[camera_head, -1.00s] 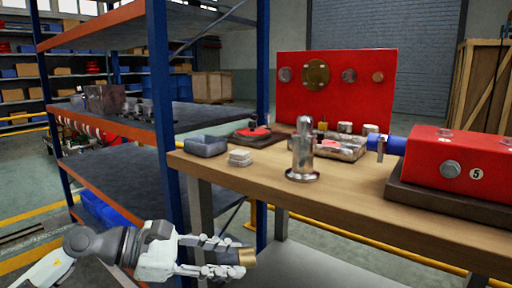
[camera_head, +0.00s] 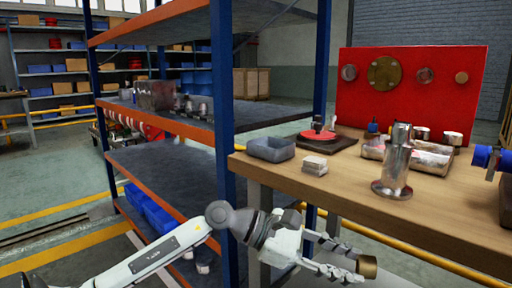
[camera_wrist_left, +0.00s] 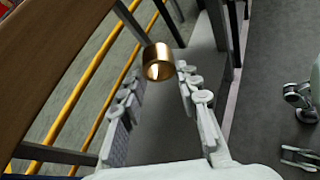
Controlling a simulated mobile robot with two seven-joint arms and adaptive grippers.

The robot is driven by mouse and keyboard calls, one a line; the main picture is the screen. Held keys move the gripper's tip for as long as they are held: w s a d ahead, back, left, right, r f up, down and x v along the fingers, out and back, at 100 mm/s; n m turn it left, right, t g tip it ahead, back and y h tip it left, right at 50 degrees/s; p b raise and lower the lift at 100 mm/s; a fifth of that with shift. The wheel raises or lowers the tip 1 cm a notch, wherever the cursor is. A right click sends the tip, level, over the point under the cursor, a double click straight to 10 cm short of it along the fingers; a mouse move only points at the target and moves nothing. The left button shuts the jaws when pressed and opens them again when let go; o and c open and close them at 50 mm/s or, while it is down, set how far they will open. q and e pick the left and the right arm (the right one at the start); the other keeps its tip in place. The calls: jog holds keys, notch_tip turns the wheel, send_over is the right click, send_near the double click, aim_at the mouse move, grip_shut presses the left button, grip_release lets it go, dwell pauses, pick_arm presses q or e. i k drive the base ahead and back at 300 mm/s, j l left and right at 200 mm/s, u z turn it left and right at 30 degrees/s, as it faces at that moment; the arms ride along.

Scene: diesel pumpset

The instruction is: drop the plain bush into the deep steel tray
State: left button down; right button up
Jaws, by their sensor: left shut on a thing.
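The plain bush is a short brass-coloured hollow ring (camera_head: 367,267). It also shows in the left wrist view (camera_wrist_left: 158,62), with its open end facing the camera. My left gripper (camera_head: 348,262) is shut on it at the fingertips, low in front of the workbench and below its top.
A shiny metal cylinder on a flange (camera_head: 396,165) stands on the wooden bench (camera_head: 330,193). A shiny tray with parts (camera_head: 432,158) lies behind it. A blue-posted shelf (camera_head: 226,100) stands left of the bench.

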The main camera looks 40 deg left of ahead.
aim_at(258, 153)
jog(key=j, duration=1.95)
